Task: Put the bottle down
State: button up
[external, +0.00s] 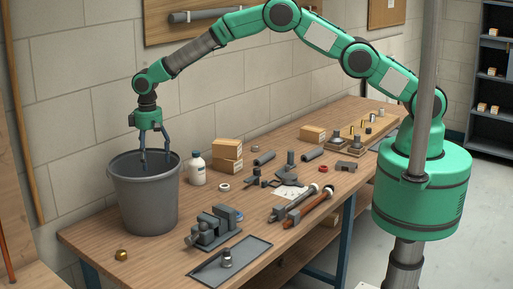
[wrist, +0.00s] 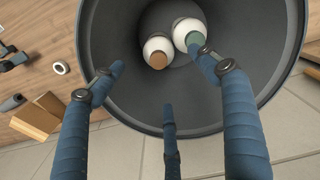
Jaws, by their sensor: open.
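A grey bucket (external: 147,205) stands on the left end of the workbench; its dark inside and rim fill much of the wrist view (wrist: 288,60). Two white bottles are down inside it: one with a brown cap (wrist: 157,46) and one with a green cap (wrist: 184,28). My gripper (external: 154,164) points down into the bucket's mouth, its fingertips around rim height. The bucket wall hides both bottles in the external view.
A vise (external: 213,230), a grey tray (external: 240,256), a brass nut (external: 121,255) and pipe wrenches (external: 305,207) lie nearby. The wall is close behind.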

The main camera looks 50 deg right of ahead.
jog(key=shift+r, duration=2.35)
jog(key=shift+r, duration=0.1)
